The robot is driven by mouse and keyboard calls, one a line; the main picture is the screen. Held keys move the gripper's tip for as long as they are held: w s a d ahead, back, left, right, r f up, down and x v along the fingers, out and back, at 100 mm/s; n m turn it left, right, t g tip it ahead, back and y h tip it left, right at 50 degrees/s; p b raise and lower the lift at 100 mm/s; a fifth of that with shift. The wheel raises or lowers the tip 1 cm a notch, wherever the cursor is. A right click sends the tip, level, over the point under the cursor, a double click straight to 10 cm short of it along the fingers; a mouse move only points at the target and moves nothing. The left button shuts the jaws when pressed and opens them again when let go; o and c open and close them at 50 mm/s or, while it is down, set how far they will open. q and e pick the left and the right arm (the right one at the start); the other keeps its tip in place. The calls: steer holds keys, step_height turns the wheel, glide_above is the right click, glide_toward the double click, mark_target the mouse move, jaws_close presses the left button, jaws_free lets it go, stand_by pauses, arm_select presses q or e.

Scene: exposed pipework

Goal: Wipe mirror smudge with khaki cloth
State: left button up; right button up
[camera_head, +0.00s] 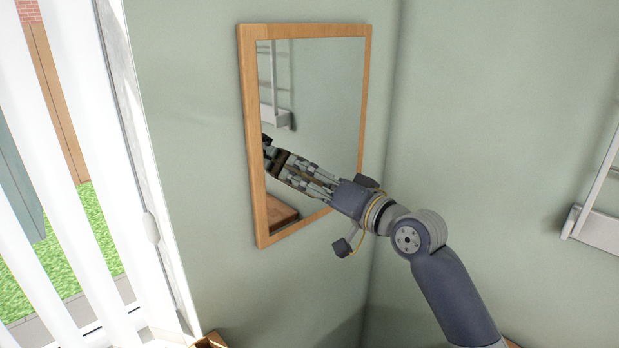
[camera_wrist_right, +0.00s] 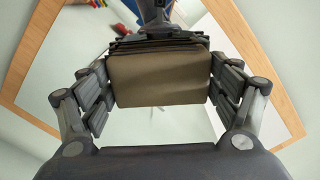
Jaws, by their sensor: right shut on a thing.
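The mirror (camera_head: 325,85) hangs on the green wall in a light wooden frame, in the middle of the head view. My right gripper (camera_head: 296,170) reaches in front of its lower part. It is shut on the khaki cloth (camera_wrist_right: 158,76), a dark brownish-green block shape held between the fingers in the wrist view. In the head view the cloth (camera_head: 281,161) is a small dark patch at the fingertips, close to the glass; I cannot tell whether it touches. No smudge can be made out; the arm and gripper cover part of the glass. My left gripper is not in view.
A window with white slats (camera_head: 95,170) is at the left. A white wall fixture with rails (camera_head: 597,228) is at the right. A wooden edge (camera_head: 208,341) shows at the bottom. The wall right of the mirror is bare.

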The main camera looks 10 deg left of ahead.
steer(key=shift+p+v, duration=0.5)
steer(key=shift+v, duration=2.45)
steer(key=v, duration=0.3)
steer(key=shift+p, duration=0.35)
